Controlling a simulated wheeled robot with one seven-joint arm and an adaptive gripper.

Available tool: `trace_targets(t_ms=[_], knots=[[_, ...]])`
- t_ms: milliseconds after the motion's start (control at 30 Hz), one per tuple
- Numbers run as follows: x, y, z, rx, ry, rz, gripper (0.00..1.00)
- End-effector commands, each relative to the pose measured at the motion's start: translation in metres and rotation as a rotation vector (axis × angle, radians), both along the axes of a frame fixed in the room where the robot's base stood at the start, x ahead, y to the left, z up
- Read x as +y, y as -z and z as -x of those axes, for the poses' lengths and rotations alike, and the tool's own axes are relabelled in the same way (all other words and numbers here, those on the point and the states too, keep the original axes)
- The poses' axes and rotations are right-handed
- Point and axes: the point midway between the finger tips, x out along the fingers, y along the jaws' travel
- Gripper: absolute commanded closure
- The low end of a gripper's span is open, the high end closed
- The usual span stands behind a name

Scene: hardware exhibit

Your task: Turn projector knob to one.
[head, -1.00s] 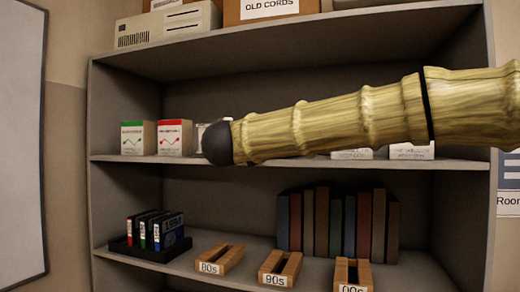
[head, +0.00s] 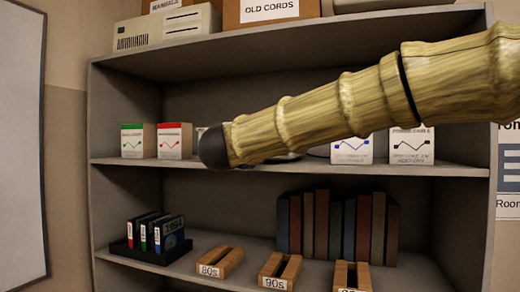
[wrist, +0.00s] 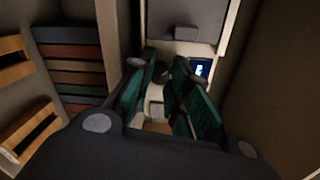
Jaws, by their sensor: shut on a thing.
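In the wrist view, my gripper (wrist: 163,77) has its two dark green fingers around a small dark knob (wrist: 162,70). The jaws are shut on it, and the fingers hide much of it. The knob is on the front of a pale device, which seems to be the projector (wrist: 233,45). A small lit blue screen (wrist: 200,68) is to the right of the fingers. I cannot read which mark the knob points to. In the head view neither the projector nor my gripper shows; only my arm crosses in front of the shelf.
The grey shelf unit (head: 230,55) carries boxes. Its lower shelf holds a row of books (head: 335,225), a black tray of cartridges (head: 150,255) and wooden holders (head: 280,270) labelled by decade. The shelf and books are on the left in the wrist view.

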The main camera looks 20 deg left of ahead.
Motion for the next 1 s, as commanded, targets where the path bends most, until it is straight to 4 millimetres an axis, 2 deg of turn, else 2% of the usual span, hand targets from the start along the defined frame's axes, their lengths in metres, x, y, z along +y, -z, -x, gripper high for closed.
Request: trace_targets(t_ms=[33,633,667,700,1000], knots=[[-0.0002,-0.0069,0.0003,-0.008,0.0,0.009,1.0],[-0.0002,-0.0059,0.0003,-0.006,0.0,0.046,1.0],[-0.0002,-0.0059,0.0003,-0.006,0.0,0.045,0.77],[-0.0003,-0.0058,0.0003,-0.006,0.001,0.045,0.71],[-0.0003,-0.0023,0.0011,-0.002,0.0,0.047,0.71]])
